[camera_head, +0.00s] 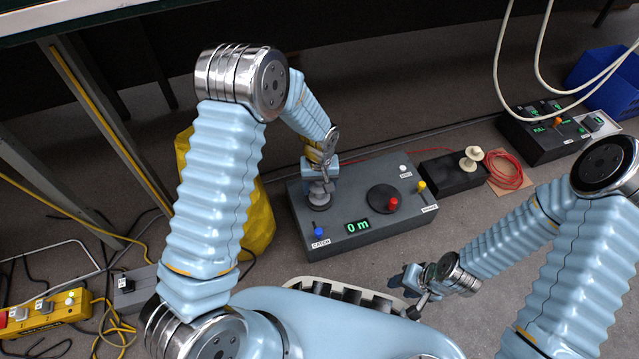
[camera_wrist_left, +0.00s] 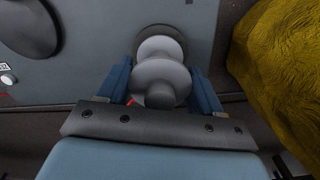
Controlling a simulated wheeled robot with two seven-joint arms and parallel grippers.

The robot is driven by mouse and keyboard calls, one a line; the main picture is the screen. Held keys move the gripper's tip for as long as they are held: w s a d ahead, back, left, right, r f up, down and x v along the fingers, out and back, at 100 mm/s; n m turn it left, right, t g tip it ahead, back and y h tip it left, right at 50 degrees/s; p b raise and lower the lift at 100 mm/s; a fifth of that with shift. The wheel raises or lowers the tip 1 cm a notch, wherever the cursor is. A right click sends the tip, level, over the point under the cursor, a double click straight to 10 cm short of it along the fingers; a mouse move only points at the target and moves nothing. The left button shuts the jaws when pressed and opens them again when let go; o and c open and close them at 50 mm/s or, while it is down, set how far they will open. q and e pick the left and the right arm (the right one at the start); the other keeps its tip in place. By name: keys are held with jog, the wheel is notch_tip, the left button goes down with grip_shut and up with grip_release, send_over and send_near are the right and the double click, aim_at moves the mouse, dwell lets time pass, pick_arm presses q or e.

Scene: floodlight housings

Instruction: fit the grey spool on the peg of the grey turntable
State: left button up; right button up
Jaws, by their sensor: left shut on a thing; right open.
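My left gripper (camera_head: 319,186) is shut on the grey spool (camera_wrist_left: 162,72), which sits between its blue fingers in the left wrist view. In the head view the spool is mostly hidden by the gripper. The gripper is low over the left part of a grey control box, at the grey turntable (camera_head: 320,207). A dark round edge of the turntable (camera_wrist_left: 160,31) shows just beyond the spool in the left wrist view. The peg is hidden, and I cannot tell whether the spool is around it. My right gripper (camera_head: 416,284) is open and empty, in front of the box.
The grey box (camera_head: 385,226) carries a dark disc (camera_head: 380,198) with a red knob, a blue lever, a yellow lever and a "0 m" display. A cream spool (camera_head: 472,158) stands on a black box to the right, beside red cable (camera_head: 506,170). A yellow bag (camera_head: 258,215) lies left.

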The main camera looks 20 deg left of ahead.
pick_arm(q)
jog(key=shift+f, duration=0.45)
jog(key=o, duration=1.2)
jog(key=shift+c, duration=0.2)
jog(key=shift+r, duration=0.1)
jog(key=shift+r+p, duration=2.4)
jog(key=shift+r, duration=1)
